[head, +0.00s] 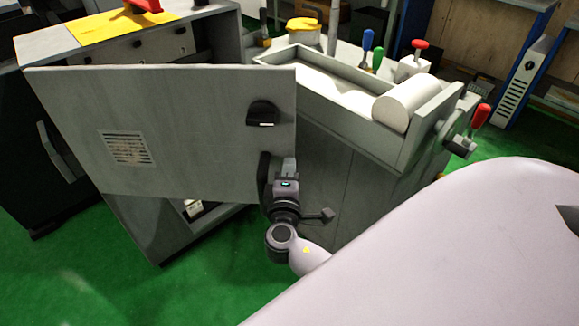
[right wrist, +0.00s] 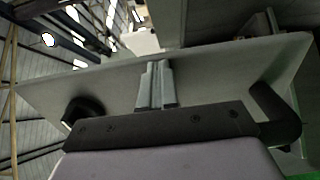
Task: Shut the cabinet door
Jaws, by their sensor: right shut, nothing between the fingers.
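The cabinet door (head: 190,130) is a flat grey panel with a small slotted vent (head: 128,148) and a black handle (head: 262,114) near its right edge. It stands open, swung out from the grey cabinet. My right gripper (head: 288,166) is at the lower right edge of the door, below the handle. Its fingers are shut and empty. In the right wrist view the closed fingers (right wrist: 155,85) lie in front of the door panel (right wrist: 215,78); I cannot tell whether they touch it. My left gripper is not in view.
The grey machine body (head: 345,185) stands right of the door, with a trough, a white cylinder (head: 405,102) and a red-handled crank (head: 481,117) on top. A dark cabinet (head: 50,160) is at the left. Green floor (head: 90,270) is clear at lower left.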

